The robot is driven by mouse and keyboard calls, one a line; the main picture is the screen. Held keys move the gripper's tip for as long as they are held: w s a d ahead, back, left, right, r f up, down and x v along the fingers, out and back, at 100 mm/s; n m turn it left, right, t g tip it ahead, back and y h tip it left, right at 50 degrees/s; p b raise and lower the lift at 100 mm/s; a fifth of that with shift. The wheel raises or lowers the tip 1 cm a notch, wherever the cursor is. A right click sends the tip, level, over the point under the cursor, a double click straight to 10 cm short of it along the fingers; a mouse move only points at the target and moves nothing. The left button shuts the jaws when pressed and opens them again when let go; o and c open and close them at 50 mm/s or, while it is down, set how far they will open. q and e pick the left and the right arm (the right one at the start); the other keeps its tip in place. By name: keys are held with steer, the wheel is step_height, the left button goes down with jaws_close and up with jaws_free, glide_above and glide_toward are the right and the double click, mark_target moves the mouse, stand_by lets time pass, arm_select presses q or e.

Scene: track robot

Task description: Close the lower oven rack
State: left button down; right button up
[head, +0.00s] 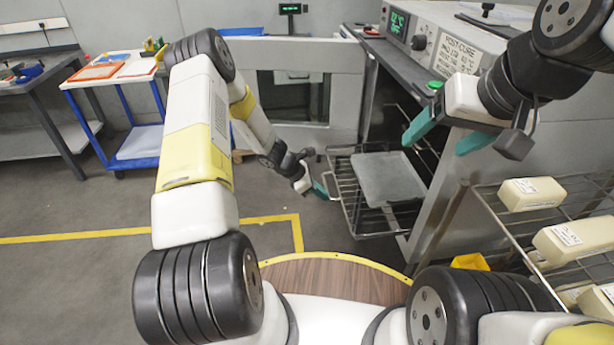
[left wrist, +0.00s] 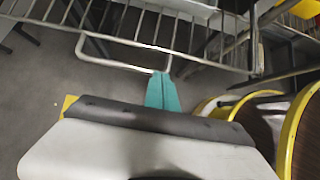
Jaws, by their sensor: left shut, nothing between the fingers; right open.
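The lower oven rack (head: 367,226) is a wire rack pulled out of the oven (head: 388,104), with a flat grey tray (head: 388,180) on it. Its front handle bar shows in the left wrist view (left wrist: 118,64). My left gripper (head: 326,191) is shut and empty at the rack's left front edge. In the left wrist view its teal fingers (left wrist: 162,92) are together, with the tips at the handle bar; I cannot tell if they touch it. My right gripper (head: 447,137) is open and empty, above and right of the rack, in front of the oven.
The open oven door (head: 345,90) stands behind the rack. A wire shelf (head: 500,222) with several cream boxes (head: 531,193) is at the right. A blue cart (head: 140,142) and a dark table (head: 35,92) stand at the left. The floor at the left is clear.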

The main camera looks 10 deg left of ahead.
mark_target(403, 189)
arm_select(q)
steer(key=w+d, duration=0.2)
steer(key=d, duration=0.6)
steer(key=w+d, duration=0.3)
steer(key=d, duration=0.6)
steer(key=w+d, duration=0.2)
steer(key=d, duration=0.7)
steer(key=shift+w+f, duration=0.1)
steer(key=shift+w, duration=0.1)
steer(key=shift+w+d, duration=0.1)
steer(key=shift+d, duration=0.3)
